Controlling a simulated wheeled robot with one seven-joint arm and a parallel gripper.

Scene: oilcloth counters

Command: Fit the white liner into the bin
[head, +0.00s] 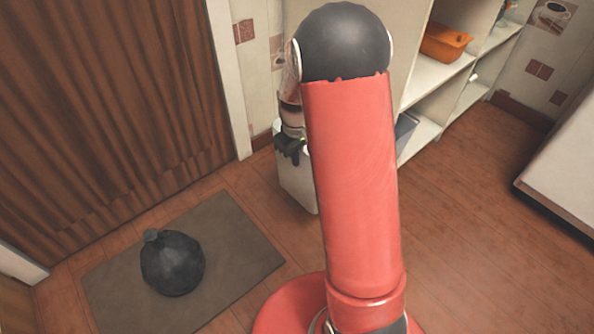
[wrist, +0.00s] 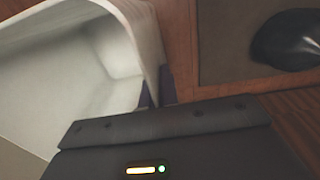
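The white bin (head: 296,186) stands on the floor against the wall, partly hidden behind my red arm. In the wrist view I look into its pale interior (wrist: 60,75). A pale, slightly creased band that looks like the white liner (wrist: 146,35) runs along the bin's rim; I cannot tell how much of the rim it covers. My gripper (head: 291,157) is down at the bin's top edge. In the wrist view its dark fingers (wrist: 153,92) show on both sides of the pale edge, mostly hidden by the gripper body. Whether they pinch it is unclear.
A tied black rubbish bag (head: 173,263) sits on a grey mat (head: 115,290) on the tiled floor at left. Open white shelves (head: 430,78) with an orange tray (head: 445,42) stand right of my arm. A pale counter (head: 565,165) is at far right. Floor between is clear.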

